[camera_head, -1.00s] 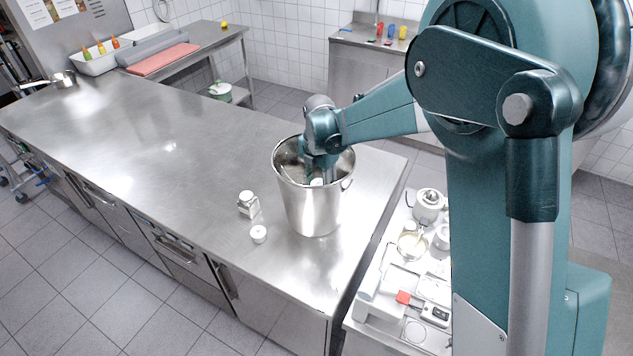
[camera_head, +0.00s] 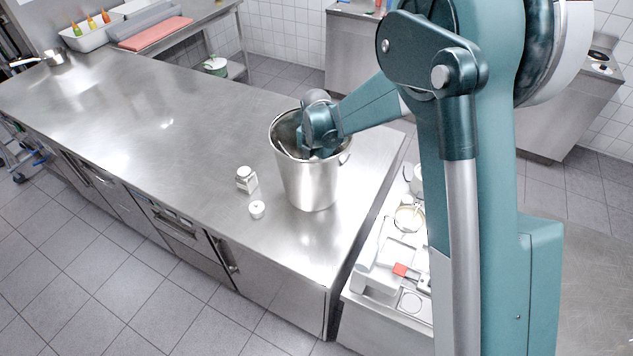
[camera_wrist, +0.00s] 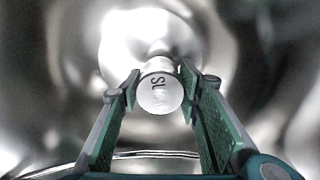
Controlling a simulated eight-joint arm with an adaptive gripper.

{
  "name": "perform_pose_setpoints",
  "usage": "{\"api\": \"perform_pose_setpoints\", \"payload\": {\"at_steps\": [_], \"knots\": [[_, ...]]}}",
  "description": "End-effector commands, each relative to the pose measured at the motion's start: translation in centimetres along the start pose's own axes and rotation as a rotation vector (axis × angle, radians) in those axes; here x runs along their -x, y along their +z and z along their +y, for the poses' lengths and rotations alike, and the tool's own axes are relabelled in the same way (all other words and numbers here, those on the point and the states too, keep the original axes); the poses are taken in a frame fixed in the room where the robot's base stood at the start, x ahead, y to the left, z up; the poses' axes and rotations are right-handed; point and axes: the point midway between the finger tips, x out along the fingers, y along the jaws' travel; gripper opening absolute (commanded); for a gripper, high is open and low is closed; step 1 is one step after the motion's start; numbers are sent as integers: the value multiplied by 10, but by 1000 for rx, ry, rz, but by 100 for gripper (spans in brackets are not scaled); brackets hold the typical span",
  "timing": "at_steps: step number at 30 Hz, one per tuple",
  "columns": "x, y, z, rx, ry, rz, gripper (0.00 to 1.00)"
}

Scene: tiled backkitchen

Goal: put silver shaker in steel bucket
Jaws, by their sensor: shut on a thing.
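The steel bucket (camera_head: 312,188) stands upright near the right end of the steel counter. My gripper (camera_wrist: 159,84) reaches down into it; in the head view its fingertips are hidden behind the bucket's rim. In the wrist view the fingers are shut on the silver shaker (camera_wrist: 160,94), whose round pale top with dark letters faces the camera. The bucket's shiny inner wall (camera_wrist: 40,125) surrounds the fingers and shaker. I cannot tell whether the shaker touches the bucket's bottom.
A cart (camera_head: 385,300) with kitchenware is beyond the counter's right edge. The counter's left part is mostly clear.

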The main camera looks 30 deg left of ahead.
Motion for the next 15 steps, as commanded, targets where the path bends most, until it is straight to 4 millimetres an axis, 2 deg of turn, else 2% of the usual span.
{"api": "perform_pose_setpoints", "payload": {"at_steps": [7,15], "knots": [[-24,0,0,0,0,0,18],[-30,0,0,0,0,0,18]]}}
